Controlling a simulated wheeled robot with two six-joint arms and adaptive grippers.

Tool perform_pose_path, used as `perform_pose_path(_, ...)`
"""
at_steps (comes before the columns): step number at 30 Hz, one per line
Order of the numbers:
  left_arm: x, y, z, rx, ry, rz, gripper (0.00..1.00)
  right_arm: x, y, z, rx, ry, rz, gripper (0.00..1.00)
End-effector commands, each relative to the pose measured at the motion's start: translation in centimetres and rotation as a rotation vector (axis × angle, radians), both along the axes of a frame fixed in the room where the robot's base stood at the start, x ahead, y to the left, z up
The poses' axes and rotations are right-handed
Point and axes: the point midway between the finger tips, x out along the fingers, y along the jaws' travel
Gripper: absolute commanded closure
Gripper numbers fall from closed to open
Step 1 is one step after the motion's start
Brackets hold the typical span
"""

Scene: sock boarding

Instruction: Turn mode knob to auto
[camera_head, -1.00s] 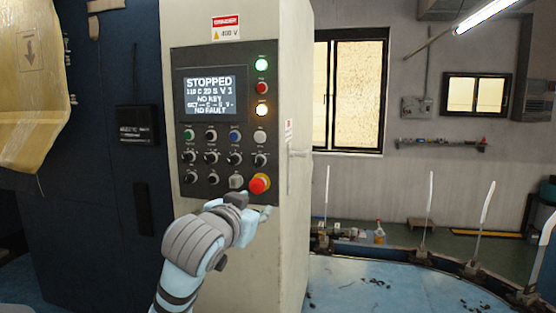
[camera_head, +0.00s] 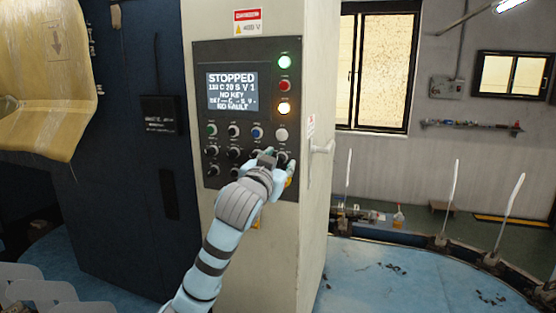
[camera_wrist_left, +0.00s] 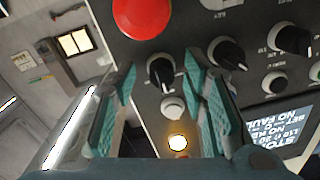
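The dark control panel (camera_head: 222,118) on the cream cabinet carries several black knobs with white pointers. Their labels are too small to read, so I cannot tell which is the mode knob. My left gripper (camera_head: 274,158) is at the right end of the upper knob row in the head view. In the left wrist view the gripper (camera_wrist_left: 160,68) is open, with one teal finger on each side of a black knob (camera_wrist_left: 161,73). I see no clear contact with it. The red stop button (camera_wrist_left: 142,17) is beside that knob. My right gripper is out of view.
The screen (camera_head: 231,91) reads STOPPED and NO KEY. More knobs (camera_wrist_left: 227,53) stand close beside the fingers.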

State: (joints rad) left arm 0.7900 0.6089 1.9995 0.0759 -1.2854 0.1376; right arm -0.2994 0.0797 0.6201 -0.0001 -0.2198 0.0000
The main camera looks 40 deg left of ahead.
Motion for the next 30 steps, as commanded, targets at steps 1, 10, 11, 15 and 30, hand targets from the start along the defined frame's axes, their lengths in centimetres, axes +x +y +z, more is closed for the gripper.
perform_pose_path(1,0.04,0.01,-0.03,0.000,0.000,0.000,0.60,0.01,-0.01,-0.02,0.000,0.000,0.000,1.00)
perform_pose_path(10,0.00,0.00,-0.07,0.000,0.000,0.000,0.84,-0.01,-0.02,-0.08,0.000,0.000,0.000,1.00)
perform_pose_path(11,0.00,0.00,-0.07,0.000,0.000,0.000,0.89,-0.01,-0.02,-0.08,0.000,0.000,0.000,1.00)
perform_pose_path(15,0.00,0.00,-0.07,0.000,0.000,0.000,1.00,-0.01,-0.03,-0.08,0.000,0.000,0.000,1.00)
perform_pose_path(30,-0.01,0.01,-0.09,0.127,0.044,-0.001,1.00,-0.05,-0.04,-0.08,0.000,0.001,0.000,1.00)
